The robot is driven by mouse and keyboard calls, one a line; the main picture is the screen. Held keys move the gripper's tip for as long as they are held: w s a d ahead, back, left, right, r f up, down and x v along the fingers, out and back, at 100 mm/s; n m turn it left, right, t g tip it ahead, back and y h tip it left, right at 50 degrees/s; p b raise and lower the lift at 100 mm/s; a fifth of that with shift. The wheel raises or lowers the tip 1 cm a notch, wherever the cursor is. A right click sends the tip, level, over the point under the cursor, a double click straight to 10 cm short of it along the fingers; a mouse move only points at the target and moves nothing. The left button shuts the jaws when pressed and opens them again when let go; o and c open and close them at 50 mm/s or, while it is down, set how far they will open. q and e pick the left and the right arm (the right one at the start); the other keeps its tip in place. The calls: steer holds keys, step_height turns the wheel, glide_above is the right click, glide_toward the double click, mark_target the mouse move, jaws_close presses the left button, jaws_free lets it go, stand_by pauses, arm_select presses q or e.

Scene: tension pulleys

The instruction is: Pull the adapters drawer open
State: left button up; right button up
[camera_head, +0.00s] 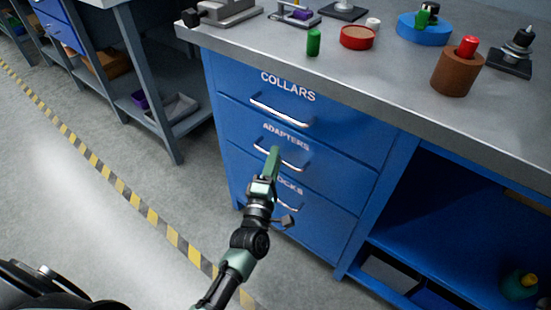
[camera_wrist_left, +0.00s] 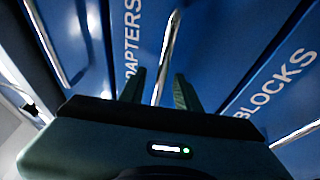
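The adapters drawer (camera_head: 335,181) is the middle blue drawer of the cabinet, shut flush, with "ADAPTERS" lettered above its handle. Its silver bar handle (camera_head: 293,166) is partly hidden behind my left gripper (camera_head: 274,158) in the head view. In the left wrist view my left gripper (camera_wrist_left: 160,92) has its two fingers apart, and the adapters handle (camera_wrist_left: 168,55) runs into the gap between them. A gap shows on each side of the bar; how deep it sits between the fingers is hard to tell. My right gripper is not in view.
The collars drawer (camera_head: 345,130) is above and the blocks drawer (camera_head: 325,222) below, both shut. The worktop (camera_head: 400,95) overhangs them, with pulleys and a brown cylinder (camera_head: 457,74) on it. An open shelf bay lies right. The floor in front is clear, with striped tape (camera_head: 130,195).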

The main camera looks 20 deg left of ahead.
arm_select(q)
steer(key=shift+w+r, duration=0.1)
steer(key=shift+w, duration=0.4)
jaws_close()
stand_by(1.1)
